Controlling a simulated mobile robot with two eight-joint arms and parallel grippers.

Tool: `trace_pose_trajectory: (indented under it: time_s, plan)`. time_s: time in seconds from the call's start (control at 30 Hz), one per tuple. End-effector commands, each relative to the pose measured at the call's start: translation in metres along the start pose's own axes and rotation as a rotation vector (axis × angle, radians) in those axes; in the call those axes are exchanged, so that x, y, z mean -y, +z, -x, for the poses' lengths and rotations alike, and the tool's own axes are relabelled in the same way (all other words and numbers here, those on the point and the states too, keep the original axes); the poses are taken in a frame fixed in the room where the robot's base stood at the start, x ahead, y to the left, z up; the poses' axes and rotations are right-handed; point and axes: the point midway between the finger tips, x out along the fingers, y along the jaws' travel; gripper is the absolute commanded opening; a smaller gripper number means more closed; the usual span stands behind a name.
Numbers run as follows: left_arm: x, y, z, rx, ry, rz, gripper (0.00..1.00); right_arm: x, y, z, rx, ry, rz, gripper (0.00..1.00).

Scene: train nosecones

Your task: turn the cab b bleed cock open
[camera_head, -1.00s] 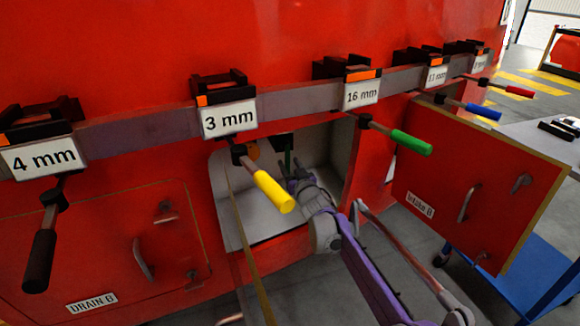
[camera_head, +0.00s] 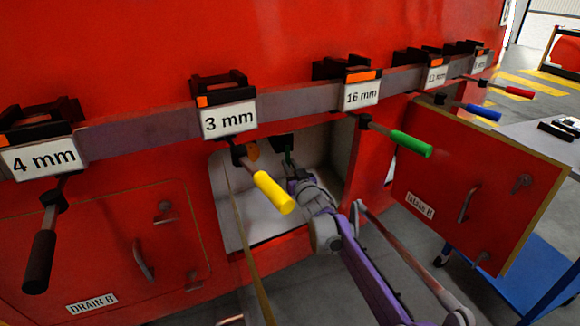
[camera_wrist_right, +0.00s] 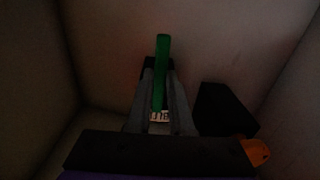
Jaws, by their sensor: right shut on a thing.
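An open compartment (camera_head: 322,150) in the red wall holds a green lever (camera_head: 288,160), seen partly in the head view. In the right wrist view the green lever (camera_wrist_right: 162,60) stands upright between my fingers, in front of a small white label (camera_wrist_right: 159,116) whose visible letters look like "BLE". My right gripper (camera_wrist_right: 160,88) is shut on the lever. In the head view my right gripper (camera_head: 291,172) reaches into the compartment, its fingertips hard to make out. My left gripper is not in view.
A rail of size-tagged tools crosses above the opening; the yellow handle (camera_head: 273,192) and green handle (camera_head: 411,143) hang near my right arm. The open door (camera_head: 470,180) stands to the right. An orange part (camera_wrist_right: 255,151) with a black block (camera_wrist_right: 224,108) sits right of the lever.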

Motion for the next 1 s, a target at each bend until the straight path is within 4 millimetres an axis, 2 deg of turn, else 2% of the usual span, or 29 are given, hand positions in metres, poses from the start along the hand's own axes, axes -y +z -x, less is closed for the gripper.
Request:
trace_pose_trajectory:
  time_s: [1.0]
  plan:
    - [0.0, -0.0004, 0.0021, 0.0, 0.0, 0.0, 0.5, -0.0016, 0.0002, 0.0001, 0.001, 0.001, 0.03, 0.0]
